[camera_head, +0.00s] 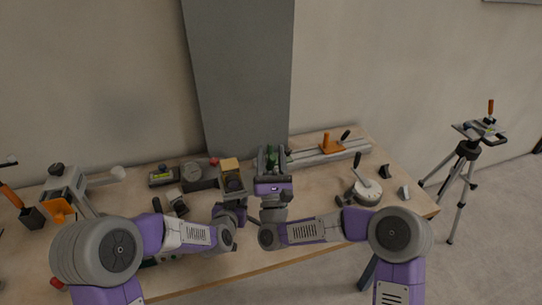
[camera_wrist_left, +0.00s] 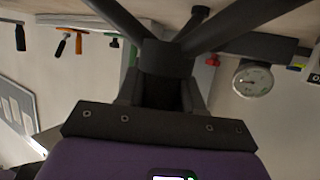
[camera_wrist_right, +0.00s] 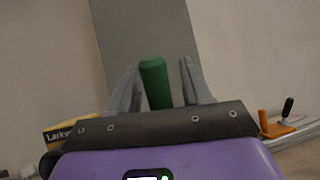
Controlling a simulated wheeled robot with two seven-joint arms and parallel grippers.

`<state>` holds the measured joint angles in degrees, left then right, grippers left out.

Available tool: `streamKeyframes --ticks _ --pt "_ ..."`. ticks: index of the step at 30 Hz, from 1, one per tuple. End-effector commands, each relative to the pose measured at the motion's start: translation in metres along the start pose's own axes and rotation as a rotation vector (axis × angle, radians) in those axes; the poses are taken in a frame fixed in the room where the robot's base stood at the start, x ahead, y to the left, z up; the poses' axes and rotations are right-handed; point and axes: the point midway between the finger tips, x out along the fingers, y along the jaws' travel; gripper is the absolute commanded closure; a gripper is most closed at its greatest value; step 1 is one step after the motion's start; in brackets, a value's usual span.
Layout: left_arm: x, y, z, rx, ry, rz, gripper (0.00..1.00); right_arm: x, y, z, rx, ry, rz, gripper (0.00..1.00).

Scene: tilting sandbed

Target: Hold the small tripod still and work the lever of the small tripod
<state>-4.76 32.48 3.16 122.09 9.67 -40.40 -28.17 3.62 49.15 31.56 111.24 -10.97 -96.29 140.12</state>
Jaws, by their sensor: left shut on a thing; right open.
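The small tripod's dark legs (camera_wrist_left: 205,30) spread across the top of the left wrist view, which looks upside down. My left gripper (camera_wrist_left: 165,92) is shut on the tripod's dark middle part below where the legs meet. A green lever handle (camera_wrist_right: 154,80) stands upright between the spread fingers of my right gripper (camera_wrist_right: 160,88), with a gap on each side. In the head view the green handle (camera_head: 271,154) shows between the right gripper's fingers. The rest of the tripod is mostly hidden there by my grippers.
A yellow-topped box (camera_head: 230,165) stands close left of my right gripper. A rail with an orange clamp (camera_head: 331,144) lies to the right at the back. A round grey device with a lever (camera_head: 366,191) sits farther right. A large tripod (camera_head: 468,150) stands beyond the table's right edge.

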Motion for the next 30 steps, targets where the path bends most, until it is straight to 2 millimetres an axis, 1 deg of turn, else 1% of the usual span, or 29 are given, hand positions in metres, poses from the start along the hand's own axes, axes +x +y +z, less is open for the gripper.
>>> streamKeyframes --ticks 5,8,11,18,19,24,30 --pt "0.000 0.000 -0.001 0.000 0.002 -0.001 1.00 -0.005 0.000 0.000 0.000 0.001 0.001 0.52" --pt "0.000 0.000 -0.001 0.000 0.002 -0.001 1.00 -0.018 0.000 -0.001 0.001 0.003 0.001 0.52" --pt "0.000 0.000 -0.001 0.000 0.002 -0.001 1.00 -0.039 0.001 -0.002 0.001 0.006 0.003 0.52" --pt "0.000 0.000 -0.001 0.000 0.002 -0.001 1.00 -0.098 0.000 -0.002 0.003 0.008 0.001 0.52" --pt "0.000 0.000 -0.001 0.000 0.002 -0.001 1.00 -0.102 -0.001 -0.003 0.003 0.009 0.000 0.52" --pt "0.000 0.000 -0.001 0.000 0.002 -0.001 1.00 -0.115 0.000 -0.004 0.002 0.012 0.003 0.52" --pt "0.000 0.000 -0.001 0.000 0.002 -0.001 1.00 -0.120 0.000 -0.001 0.001 0.002 -0.001 0.52"
